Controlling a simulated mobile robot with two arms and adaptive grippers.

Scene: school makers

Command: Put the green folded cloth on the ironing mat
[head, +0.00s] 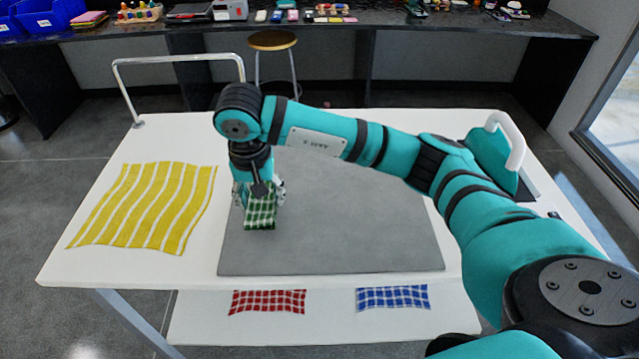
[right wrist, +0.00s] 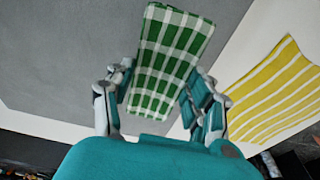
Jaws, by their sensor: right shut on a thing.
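The green folded cloth (head: 261,211) has a white check and is in my right gripper (head: 258,192). The right gripper is shut on it. In the head view the cloth shows over the left part of the grey ironing mat (head: 345,225); I cannot tell whether it touches the mat. In the right wrist view the cloth (right wrist: 170,60) sticks out between the two fingers (right wrist: 160,103), with the grey mat (right wrist: 75,45) behind it. My left gripper is not in view.
A yellow striped cloth (head: 148,207) lies flat on the white table (head: 80,255), left of the mat. A red checked cloth (head: 267,302) and a blue checked cloth (head: 392,297) lie on a lower white shelf (head: 330,330).

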